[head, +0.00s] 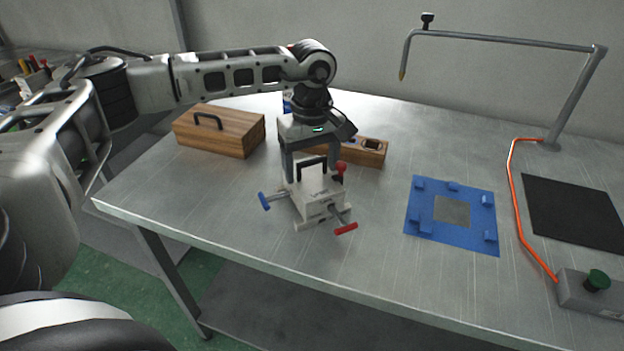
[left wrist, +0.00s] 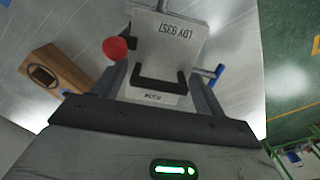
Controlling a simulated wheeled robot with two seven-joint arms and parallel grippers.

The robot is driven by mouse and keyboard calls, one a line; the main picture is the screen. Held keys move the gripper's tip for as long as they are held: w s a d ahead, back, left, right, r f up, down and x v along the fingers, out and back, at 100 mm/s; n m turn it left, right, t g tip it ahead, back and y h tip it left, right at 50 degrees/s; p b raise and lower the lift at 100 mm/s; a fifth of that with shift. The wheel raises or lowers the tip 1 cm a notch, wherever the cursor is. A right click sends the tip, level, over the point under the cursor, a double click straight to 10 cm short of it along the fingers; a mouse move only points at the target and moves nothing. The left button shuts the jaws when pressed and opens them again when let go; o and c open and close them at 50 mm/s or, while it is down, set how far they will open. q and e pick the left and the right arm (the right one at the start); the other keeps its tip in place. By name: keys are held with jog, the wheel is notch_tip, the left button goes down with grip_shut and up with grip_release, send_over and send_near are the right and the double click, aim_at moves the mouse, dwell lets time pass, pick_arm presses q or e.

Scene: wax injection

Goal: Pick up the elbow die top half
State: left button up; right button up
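The elbow die (head: 322,207) is a pale grey block standing near the table's front edge, with a black handle (head: 312,165) on its top half. It has blue and red T-handles at its sides and a red knob (head: 341,167). My left gripper (head: 311,174) points down over the die, its two fingers spread on either side of the handle. In the left wrist view the black handle (left wrist: 160,83) lies between the fingers, apparently with gaps at both sides. The seam between the die halves is hard to make out. My right gripper is not in view.
A wooden box (head: 220,132) with a black handle stands at the back left. A wooden block (head: 365,151) is behind the die. A blue fixture plate (head: 420,222), a black mat (head: 575,212) and a control box with a green button (head: 598,281) are to the right.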

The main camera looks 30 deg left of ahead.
pick_arm(q)
jog(key=c, duration=1)
jog(key=shift+w+r, duration=0.15)
jog(key=shift+c, duration=1.3)
jog(key=shift+r, duration=0.1)
